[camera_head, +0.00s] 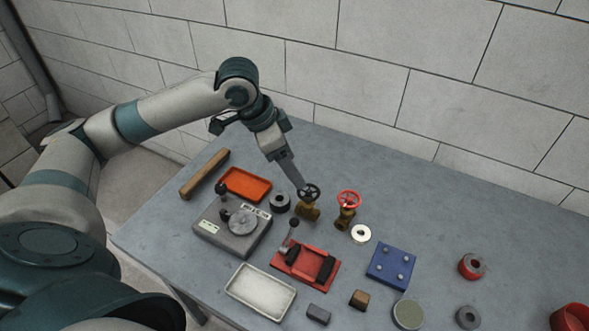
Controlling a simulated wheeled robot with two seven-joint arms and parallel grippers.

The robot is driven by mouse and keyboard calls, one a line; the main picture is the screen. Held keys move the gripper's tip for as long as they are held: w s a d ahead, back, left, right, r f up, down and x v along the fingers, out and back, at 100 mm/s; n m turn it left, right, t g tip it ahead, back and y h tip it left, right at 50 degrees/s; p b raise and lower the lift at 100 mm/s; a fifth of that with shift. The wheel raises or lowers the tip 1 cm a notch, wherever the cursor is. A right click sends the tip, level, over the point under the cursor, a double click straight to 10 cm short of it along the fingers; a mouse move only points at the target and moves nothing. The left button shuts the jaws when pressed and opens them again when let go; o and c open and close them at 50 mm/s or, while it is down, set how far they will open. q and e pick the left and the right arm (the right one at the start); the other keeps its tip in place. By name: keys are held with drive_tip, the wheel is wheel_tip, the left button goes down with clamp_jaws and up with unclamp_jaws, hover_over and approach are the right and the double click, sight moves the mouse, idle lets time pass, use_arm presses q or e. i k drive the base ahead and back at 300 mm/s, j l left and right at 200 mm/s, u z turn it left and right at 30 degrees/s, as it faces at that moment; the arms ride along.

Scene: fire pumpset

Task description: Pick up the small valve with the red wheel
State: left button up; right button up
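The small brass valve with the red wheel (348,201) stands upright on the grey table, right of the centre of the picture. A similar brass valve with a black wheel (309,197) stands just left of it. My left gripper (299,186) reaches down from the upper left, its tip at or just above the black wheel. It is apart from the red-wheel valve, to its left. The fingers overlap edge-on, so I cannot tell whether they are open or shut, or whether they touch the black wheel. My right gripper is out of view.
Around the valves are a dark ring (280,202), a pale disc (361,233), a red fixture (306,266) and a blue block (392,265). An orange tray (245,183) and a grey device (232,227) lie left. The table's back right is clear; a block wall stands behind.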

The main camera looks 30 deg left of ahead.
sight(345, 216)
drive_tip(key=l+u, duration=0.3)
drive_tip(key=u, duration=0.15)
drive_tip(key=l+u, duration=0.25)
drive_tip(key=u, duration=0.15)
